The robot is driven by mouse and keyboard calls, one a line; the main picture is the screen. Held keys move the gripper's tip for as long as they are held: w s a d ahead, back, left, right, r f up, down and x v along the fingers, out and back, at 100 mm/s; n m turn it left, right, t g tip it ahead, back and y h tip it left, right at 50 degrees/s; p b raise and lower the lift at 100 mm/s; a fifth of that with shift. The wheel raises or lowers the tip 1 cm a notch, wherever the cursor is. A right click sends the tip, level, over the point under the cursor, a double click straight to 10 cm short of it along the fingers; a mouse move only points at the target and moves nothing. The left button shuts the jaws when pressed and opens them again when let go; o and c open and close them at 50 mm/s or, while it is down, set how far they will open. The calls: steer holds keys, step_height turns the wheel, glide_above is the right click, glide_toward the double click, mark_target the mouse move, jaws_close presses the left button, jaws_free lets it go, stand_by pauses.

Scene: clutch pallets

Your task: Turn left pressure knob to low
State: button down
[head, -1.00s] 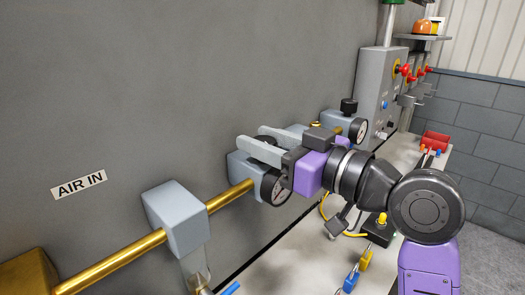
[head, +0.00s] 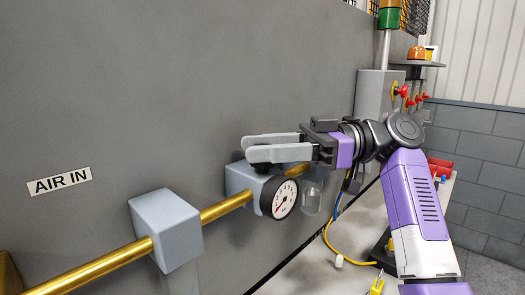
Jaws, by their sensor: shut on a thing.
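The left pressure regulator is a grey block (head: 237,180) on a brass pipe, with a round white-faced gauge (head: 285,198) on its front. Its black knob (head: 262,168) sits on top of the block. Only a dark lower part of the knob shows; the fingers hide the rest. My gripper (head: 252,147) comes in level from the right, with its two long grey fingers shut on the knob, one on the far side and one on the near side. The gauge needle is too small to read surely.
A grey block (head: 168,228) sits on the brass pipe (head: 90,270) to the left, near the AIR IN label (head: 60,181). A clear bowl (head: 312,192) hangs right of the gauge. A yellow hose (head: 338,252) lies over the bench. A grey panel with red knobs stands behind my arm.

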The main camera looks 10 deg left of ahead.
steer(key=shift+n+g+h, duration=0.7)
steer(key=shift+n+g, duration=0.4)
steer(key=shift+g, duration=0.5)
steer(key=shift+s+f+g, duration=0.1)
steer(key=shift+g, duration=0.2)
steer(key=c, duration=0.9)
jaws_free()
step_height(320, 180, up, 20)
steer(key=p, duration=0.2)
